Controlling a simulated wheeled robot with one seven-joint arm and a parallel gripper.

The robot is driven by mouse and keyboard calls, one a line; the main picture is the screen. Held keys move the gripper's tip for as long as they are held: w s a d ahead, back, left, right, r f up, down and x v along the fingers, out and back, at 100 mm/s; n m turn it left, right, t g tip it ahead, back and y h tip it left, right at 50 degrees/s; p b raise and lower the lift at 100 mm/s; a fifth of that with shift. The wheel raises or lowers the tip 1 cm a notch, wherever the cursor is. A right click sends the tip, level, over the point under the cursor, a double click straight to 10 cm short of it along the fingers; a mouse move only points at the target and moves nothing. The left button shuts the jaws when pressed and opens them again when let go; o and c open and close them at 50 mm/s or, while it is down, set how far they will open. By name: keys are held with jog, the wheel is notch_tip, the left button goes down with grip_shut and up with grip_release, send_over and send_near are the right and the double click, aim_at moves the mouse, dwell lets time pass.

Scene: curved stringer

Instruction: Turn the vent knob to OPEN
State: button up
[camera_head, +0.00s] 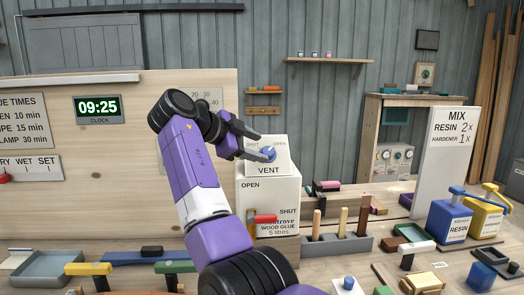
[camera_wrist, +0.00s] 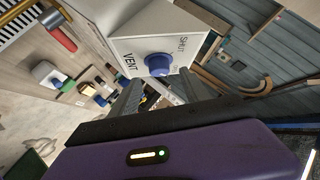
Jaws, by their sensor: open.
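The vent knob (camera_head: 268,153) is blue and round, on the sloped face of a white box marked VENT (camera_head: 268,171). In the wrist view the knob (camera_wrist: 158,64) sits just beyond and between the tips of my open gripper (camera_wrist: 163,84). I cannot tell whether the fingers touch it. A small pale mark shows on the knob, but which label it points to is unclear.
The vent box stands on a white glue container (camera_head: 262,204) with a red-handled lever (camera_head: 263,218) below it. A grey rack (camera_head: 336,244) of wooden-handled tools stands to the right. A wooden panel with a clock (camera_head: 98,108) is behind my arm.

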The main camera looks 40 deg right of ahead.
jog(key=shift+v, duration=2.35)
